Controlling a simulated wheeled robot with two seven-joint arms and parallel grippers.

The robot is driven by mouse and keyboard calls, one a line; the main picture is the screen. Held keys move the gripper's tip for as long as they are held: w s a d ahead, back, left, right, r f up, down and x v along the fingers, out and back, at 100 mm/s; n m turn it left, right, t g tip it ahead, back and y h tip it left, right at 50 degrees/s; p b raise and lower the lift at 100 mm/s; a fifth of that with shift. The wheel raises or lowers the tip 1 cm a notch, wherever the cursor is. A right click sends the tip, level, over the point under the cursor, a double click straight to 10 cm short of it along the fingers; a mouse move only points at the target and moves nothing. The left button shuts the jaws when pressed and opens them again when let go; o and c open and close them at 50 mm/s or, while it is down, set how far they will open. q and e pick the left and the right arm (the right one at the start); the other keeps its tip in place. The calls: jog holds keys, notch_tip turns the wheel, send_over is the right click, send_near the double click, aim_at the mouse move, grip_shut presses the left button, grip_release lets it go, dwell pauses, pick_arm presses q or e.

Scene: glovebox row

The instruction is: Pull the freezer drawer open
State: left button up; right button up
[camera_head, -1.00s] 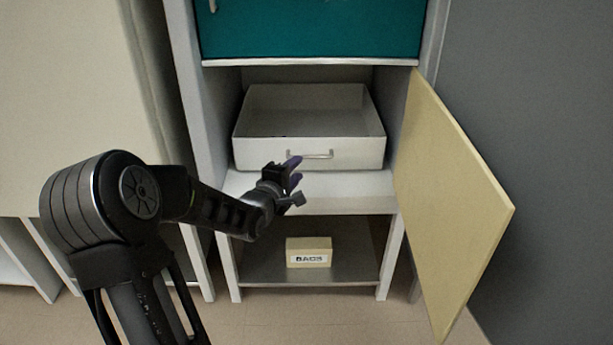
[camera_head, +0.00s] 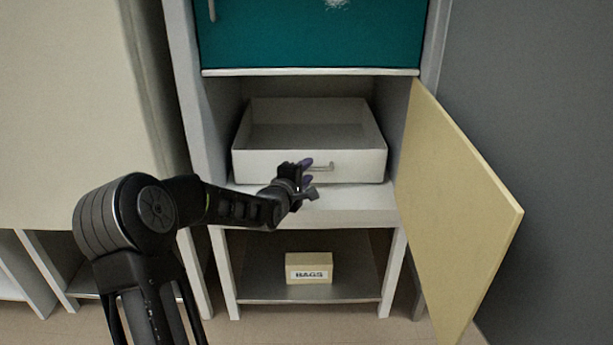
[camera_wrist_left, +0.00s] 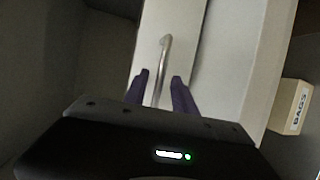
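The white freezer drawer (camera_head: 252,166) sits in the open compartment below the teal front, its inside visible from above. Its metal bar handle (camera_head: 325,167) is on the front face, partly hidden by my left gripper (camera_head: 308,172). In the left wrist view the handle (camera_wrist_left: 165,62) runs down between the two purple fingers of my left gripper (camera_wrist_left: 161,88). The fingers stand apart with gaps beside the bar, so the gripper is open around it. How deep the bar lies between them is hard to tell. My right gripper is not in view.
A tan door (camera_head: 452,205) stands swung open on the right of the compartment. A box labelled BAGS (camera_head: 309,262) sits on the lower shelf (camera_head: 260,292). A teal front (camera_head: 310,38) is above. A pale cabinet (camera_head: 75,110) stands at left.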

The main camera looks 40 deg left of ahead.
pick_arm(q)
jog(key=shift+w, duration=0.1)
jog(key=shift+c, duration=0.4)
grip_shut()
dwell(1.0)
